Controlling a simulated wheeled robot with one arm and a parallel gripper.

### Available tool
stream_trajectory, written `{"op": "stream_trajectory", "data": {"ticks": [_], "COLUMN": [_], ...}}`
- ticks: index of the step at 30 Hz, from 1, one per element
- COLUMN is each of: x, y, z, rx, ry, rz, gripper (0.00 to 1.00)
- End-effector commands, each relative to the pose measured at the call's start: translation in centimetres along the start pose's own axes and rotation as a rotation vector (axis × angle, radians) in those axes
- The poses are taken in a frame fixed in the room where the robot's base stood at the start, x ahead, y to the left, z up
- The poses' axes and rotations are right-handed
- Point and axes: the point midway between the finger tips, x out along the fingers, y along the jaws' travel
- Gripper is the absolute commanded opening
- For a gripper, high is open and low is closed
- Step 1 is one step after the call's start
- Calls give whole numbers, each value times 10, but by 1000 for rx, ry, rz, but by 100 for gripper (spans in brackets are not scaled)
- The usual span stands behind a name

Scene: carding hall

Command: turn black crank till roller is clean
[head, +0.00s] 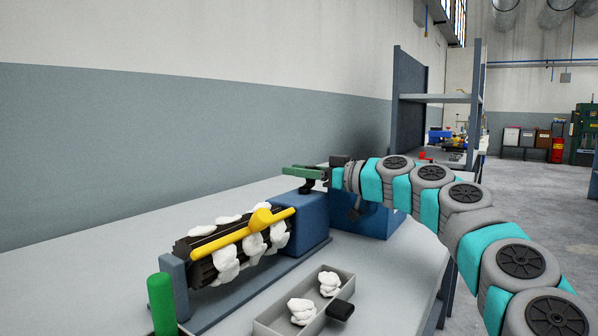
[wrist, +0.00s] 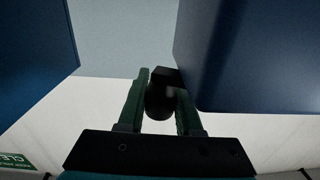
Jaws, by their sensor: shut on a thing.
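The roller (head: 205,268) is dark and ribbed, with several white fibre tufts (head: 226,262) on it. A yellow bar with a knob (head: 262,219) lies across its front. A blue housing (head: 303,218) stands at its right end. My gripper (head: 300,172) reaches in from the right, above the blue housing, its green fingers pointing left. In the wrist view my gripper (wrist: 160,92) is shut on the black crank's rounded handle (wrist: 160,98), between the two green fingers. In the head view a dark part of the crank (head: 307,187) shows just below the fingers; the rest is hard to make out.
A second blue box (head: 372,220) stands just right of the housing, under my arm. A grey tray (head: 268,322) with white clumps (head: 302,311) and a black handle (head: 341,310) lies in front. A green post (head: 161,305) stands at the left. A shelf (head: 432,98) is behind.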

Motion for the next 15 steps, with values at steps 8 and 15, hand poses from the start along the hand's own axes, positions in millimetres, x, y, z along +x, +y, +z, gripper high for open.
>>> {"op": "stream_trajectory", "data": {"ticks": [8, 15], "x": [-1, -6], "y": [0, 3], "z": [3, 7], "rx": [-1, -3], "ry": [-1, -4], "rz": [18, 108], "gripper": [0, 0]}}
